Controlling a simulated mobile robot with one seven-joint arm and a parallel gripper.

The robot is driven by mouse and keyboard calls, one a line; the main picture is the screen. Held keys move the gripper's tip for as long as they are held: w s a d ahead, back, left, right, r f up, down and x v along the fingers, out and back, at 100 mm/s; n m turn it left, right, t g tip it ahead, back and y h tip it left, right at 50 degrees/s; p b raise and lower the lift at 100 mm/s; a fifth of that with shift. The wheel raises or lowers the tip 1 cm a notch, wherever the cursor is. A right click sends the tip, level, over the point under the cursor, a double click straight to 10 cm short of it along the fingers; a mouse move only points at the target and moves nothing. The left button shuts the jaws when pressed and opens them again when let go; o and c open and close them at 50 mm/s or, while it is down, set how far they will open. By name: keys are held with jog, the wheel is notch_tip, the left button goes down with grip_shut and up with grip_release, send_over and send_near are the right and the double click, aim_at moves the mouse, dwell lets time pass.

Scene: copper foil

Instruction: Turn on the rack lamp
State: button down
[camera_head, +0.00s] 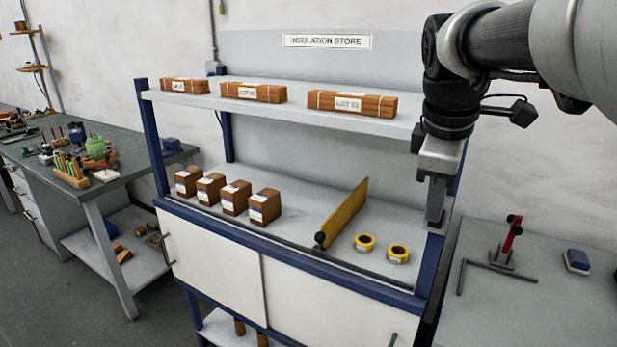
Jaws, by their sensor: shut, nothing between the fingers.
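The blue-framed rack (152,140) stands against the wall under an "INSULATION STORE" sign (327,41). I cannot make out a lamp or a clearly marked lamp switch on it. A small dark box (215,69) sits at the foot of a wall conduit, behind the rack's upper left. My gripper (435,222) points down in front of the rack's right post, with its fingers together and nothing held. My gripper and arm hide much of that post and the right end of the upper shelf. I cannot tell whether the gripper touches the post.
Wrapped bundles (253,93) lie on the upper shelf. Brown boxes (235,197), a yellow divider (343,213) and two yellow tape rolls (364,243) are on the lower shelf. A cluttered bench (130,178) stands left. A grey bench (520,310) at right holds a red-handled clamp (512,235).

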aim_at(433, 228)
jog(key=w+d+f, duration=0.3)
jog(key=w+f, duration=0.1)
jog(key=f, duration=0.1)
jog(key=shift+w+f, duration=0.15)
jog(key=shift+w, duration=0.05)
jog(key=shift+w+d+f+t+b, duration=0.15)
jog(key=shift+t+b, duration=0.25)
jog(key=shift+b, duration=0.65)
jog(key=shift+r+p, duration=0.75)
jog(key=shift+r, duration=0.15)
